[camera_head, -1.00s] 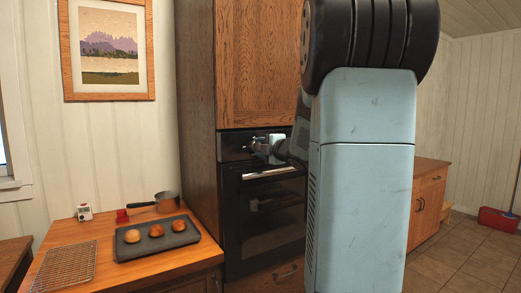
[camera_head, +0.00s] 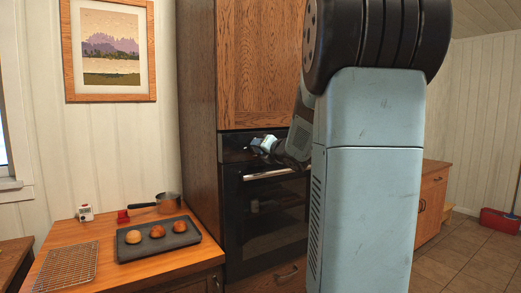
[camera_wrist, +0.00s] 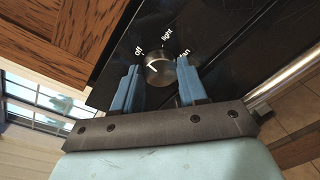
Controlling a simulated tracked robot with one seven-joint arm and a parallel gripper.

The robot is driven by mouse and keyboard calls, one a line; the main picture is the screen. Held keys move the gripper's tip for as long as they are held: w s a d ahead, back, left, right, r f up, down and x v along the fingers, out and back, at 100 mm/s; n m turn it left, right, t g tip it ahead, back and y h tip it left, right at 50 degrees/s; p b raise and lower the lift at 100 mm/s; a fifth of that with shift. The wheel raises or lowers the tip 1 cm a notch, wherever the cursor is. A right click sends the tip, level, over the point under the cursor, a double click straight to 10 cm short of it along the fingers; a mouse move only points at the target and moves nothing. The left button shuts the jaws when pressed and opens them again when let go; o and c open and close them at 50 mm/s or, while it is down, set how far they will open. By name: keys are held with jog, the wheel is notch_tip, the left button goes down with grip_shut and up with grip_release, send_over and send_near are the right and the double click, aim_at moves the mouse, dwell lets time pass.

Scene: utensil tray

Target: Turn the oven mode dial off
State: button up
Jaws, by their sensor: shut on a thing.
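The oven mode dial (camera_wrist: 160,69) is a round metal knob on the black control panel, with "off", "light" and "fan" printed around it. Its pale pointer mark faces the upper left, toward the "off" side. My gripper (camera_wrist: 157,64) has its two blue fingers on either side of the dial, shut on it. In the head view my gripper (camera_head: 265,144) is at the oven's (camera_head: 262,220) top panel, and it hides the dial there.
The oven handle (camera_head: 270,174) runs just below the panel. Wooden cabinet doors (camera_head: 258,65) sit above. A counter on the left holds a dark tray (camera_head: 130,253) with buns, a saucepan (camera_head: 168,203), a timer (camera_head: 86,212) and a wire rack (camera_head: 66,268).

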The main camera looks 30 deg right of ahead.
jog(key=shift+a+f+n, duration=0.1)
jog(key=shift+f+n, duration=0.15)
jog(key=shift+n, duration=0.35)
jog(key=o, duration=0.8)
jog(key=shift+w, duration=0.1)
jog(key=shift+o, duration=1.3)
jog(key=shift+r, duration=0.2)
jog(key=s, duration=1.3)
jog(key=shift+s+r, duration=0.35)
jog(key=shift+s, duration=0.05)
